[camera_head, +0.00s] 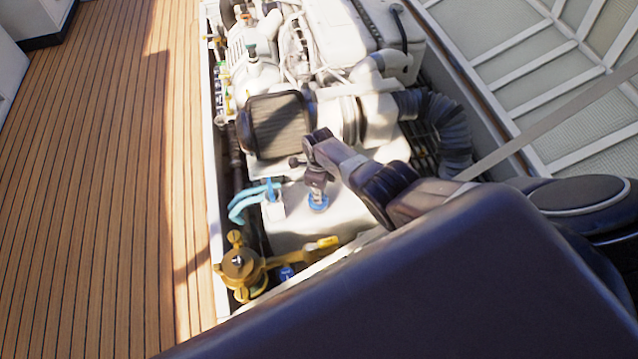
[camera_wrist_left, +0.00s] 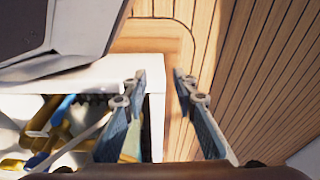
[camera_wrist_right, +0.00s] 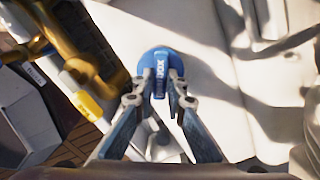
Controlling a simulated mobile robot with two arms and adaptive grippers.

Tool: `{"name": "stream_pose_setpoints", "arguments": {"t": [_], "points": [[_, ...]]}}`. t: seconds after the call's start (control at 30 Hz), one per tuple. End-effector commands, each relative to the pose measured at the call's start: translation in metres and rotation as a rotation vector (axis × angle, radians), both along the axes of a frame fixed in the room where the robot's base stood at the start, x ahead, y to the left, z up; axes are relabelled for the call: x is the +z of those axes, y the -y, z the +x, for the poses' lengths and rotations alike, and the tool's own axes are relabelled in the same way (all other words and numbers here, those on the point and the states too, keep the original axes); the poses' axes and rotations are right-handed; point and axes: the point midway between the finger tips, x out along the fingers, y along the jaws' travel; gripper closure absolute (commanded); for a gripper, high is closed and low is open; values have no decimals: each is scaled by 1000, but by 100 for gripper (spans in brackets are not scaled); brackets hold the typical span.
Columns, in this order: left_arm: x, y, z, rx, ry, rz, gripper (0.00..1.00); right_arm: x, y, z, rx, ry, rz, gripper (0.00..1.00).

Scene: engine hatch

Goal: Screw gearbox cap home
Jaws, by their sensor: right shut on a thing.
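The blue gearbox cap (camera_head: 318,203) sits on top of the pale gearbox housing (camera_head: 345,217). In the right wrist view the round cap (camera_wrist_right: 160,60) carries white lettering ending in "BOX". My right gripper (camera_head: 317,190) points down onto the cap from above, and its fingers (camera_wrist_right: 157,86) are shut on the cap's raised grip. The thread under the cap is hidden, so I cannot tell how deep it sits. My left gripper (camera_wrist_left: 158,77) is open and empty above the hatch's white edge; it does not show in the head view.
A dark ribbed filter (camera_head: 277,124) and a black corrugated hose (camera_head: 450,125) lie beyond the gripper. Light-blue hoses (camera_head: 250,198), a yellow handle (camera_head: 328,242) and a brass fitting (camera_head: 240,267) are close by. The wooden deck (camera_head: 110,180) at left is clear.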

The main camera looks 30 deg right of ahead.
Motion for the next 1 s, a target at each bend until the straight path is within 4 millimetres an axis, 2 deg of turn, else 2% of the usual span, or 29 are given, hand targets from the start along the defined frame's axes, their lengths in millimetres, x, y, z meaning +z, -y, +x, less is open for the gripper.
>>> {"name": "stream_pose_setpoints", "arguments": {"t": [0.7,0.93,0.97,1.0], "points": [[-18,-4,-16,-3,-14,3,74,1,-1,0,-318,-2,1,100],[-22,-4,-20,-4,-19,3,74,1,-1,0,-335,-2,-1,100],[-22,-4,-20,-4,-18,3,74,1,-1,0,-334,-2,-1,86],[-21,-3,-18,-4,-16,3,74,1,-1,0,-334,-2,0,82]]}}
